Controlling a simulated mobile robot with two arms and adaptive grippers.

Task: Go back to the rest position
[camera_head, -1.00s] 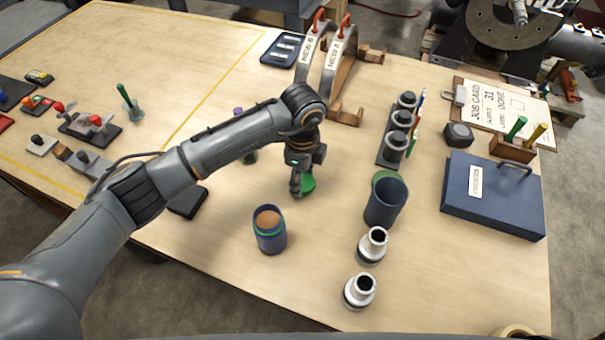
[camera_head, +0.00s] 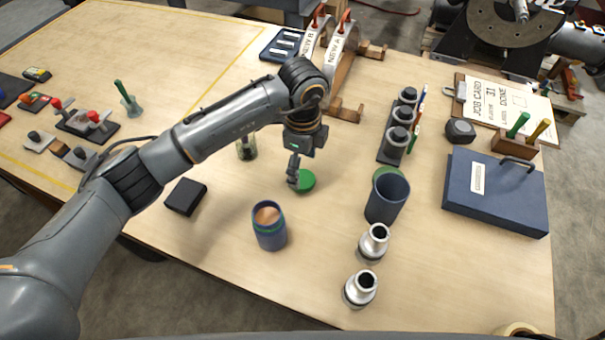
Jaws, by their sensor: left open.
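My left gripper (camera_head: 294,183) hangs over the middle of the wooden table (camera_head: 330,270), pointing down. It is open, with nothing seen between its fingers. A green disc (camera_head: 307,181) lies on the table just to the right of the fingertips, partly covered by them. I cannot tell whether they touch. My left arm reaches in from the left edge of the picture. My right gripper does not show.
Near the gripper stand a blue cup with brown contents (camera_head: 270,231), an empty dark blue cup (camera_head: 387,201) and two silver fittings (camera_head: 373,243). A black block (camera_head: 185,196) lies left. A blue case (camera_head: 495,193) lies right. Labelled half rings (camera_head: 341,57) stand behind.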

